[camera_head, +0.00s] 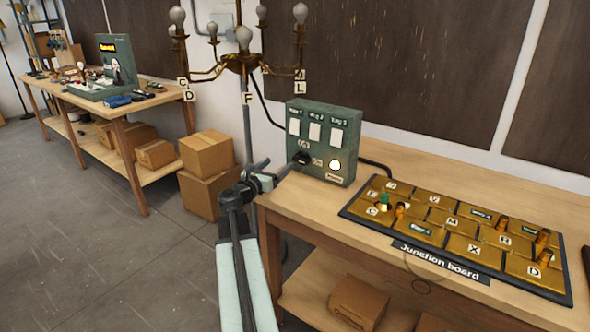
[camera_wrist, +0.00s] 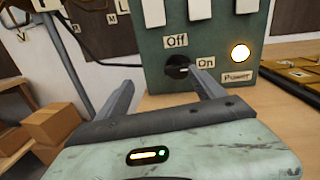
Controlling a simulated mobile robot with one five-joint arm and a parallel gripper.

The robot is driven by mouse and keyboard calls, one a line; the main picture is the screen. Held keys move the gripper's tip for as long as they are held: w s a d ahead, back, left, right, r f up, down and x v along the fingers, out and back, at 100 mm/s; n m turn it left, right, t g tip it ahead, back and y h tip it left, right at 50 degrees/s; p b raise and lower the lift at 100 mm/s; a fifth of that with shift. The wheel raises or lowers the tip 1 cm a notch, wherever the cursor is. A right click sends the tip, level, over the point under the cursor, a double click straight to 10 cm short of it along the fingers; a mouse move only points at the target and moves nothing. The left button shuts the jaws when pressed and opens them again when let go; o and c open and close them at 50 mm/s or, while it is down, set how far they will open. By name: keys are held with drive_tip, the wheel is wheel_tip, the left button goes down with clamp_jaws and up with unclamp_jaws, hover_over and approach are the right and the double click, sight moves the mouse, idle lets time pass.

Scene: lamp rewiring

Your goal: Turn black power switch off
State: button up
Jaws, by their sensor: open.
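The black power switch (camera_head: 302,158) is on the front of a green control box (camera_head: 347,146). In the wrist view the switch (camera_wrist: 177,66) is a dark round knob. An "Off" label (camera_wrist: 177,41) is above it and an "On" label (camera_wrist: 206,63) is to its right. The knob looks roughly horizontal, but its exact pointing is partly hidden by a finger. A round light (camera_wrist: 240,53) marked "Power" glows. My gripper (camera_wrist: 160,75) is open and empty. Its right fingertip is close to the knob's right side; contact is unclear. Its left fingertip is left of the box.
The junction board (camera_head: 443,259) lies on the table (camera_head: 330,217) to the right of the box. A brass chandelier (camera_head: 245,62) hangs on a stand behind my gripper. Cardboard boxes (camera_head: 207,152) are on the floor at left, beside another workbench (camera_head: 125,125). Black cables run near the box.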

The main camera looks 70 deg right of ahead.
sight(299, 160)
drive_tip(key=s, duration=0.1)
drive_tip(key=s+m+g, duration=0.1)
drive_tip(key=s+f+m, duration=0.1)
drive_tip(key=shift+s+d+g+y, duration=0.15)
drive_tip(key=shift+d+g+y, duration=0.15)
drive_tip(key=shift+g+y, duration=0.1)
drive_tip(key=x, duration=0.7)
drive_tip(key=shift+d, duration=0.4)
drive_tip(key=c, duration=1.4)
